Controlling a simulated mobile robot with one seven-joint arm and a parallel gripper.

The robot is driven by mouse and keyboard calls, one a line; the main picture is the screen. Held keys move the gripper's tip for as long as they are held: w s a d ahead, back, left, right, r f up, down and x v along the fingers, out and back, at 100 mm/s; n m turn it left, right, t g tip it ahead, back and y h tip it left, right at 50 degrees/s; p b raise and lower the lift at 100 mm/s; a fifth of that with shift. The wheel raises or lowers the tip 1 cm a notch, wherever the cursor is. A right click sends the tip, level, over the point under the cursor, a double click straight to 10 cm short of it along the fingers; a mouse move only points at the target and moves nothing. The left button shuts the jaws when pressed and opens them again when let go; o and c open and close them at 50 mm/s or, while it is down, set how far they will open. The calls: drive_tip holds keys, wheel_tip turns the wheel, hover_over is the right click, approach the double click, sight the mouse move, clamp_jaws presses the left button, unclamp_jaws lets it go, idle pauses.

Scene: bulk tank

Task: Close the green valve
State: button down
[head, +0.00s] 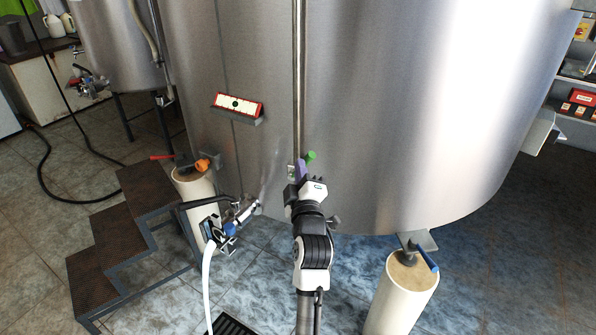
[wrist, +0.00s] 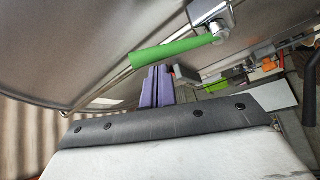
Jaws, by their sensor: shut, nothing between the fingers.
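The green valve shows as a green lever handle (head: 311,156) low on the front of the big steel tank. In the wrist view the green lever (wrist: 175,52) slants from a metal pivot at upper right down to the left. My gripper (head: 302,169) has purple fingers and is right at the lever, just left of and below its tip. In the wrist view the fingers (wrist: 158,86) are together and empty, close to the lever's lower side. I cannot tell whether they touch it. The valve body is mostly hidden behind my gripper in the head view.
The steel tank (head: 400,110) fills the space ahead. A blue lever (head: 428,258) lies by a white pillar (head: 400,295) at right. At left are a blue-handled valve with a white hose (head: 208,285), dark steps (head: 130,235) and a red-framed sign (head: 237,104).

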drive_tip(key=shift+d+f, duration=0.1)
drive_tip(key=s+d+f+m+t+h+b, duration=0.1)
drive_tip(key=d+f+m+t+h+b, duration=0.1)
drive_tip(key=f+m+b, duration=0.4)
drive_tip(key=shift+d+m+h+b, duration=0.85)
drive_tip(key=shift+m+h, duration=0.25)
drive_tip(key=shift+m, duration=0.3)
drive_tip(key=shift+f, duration=0.1)
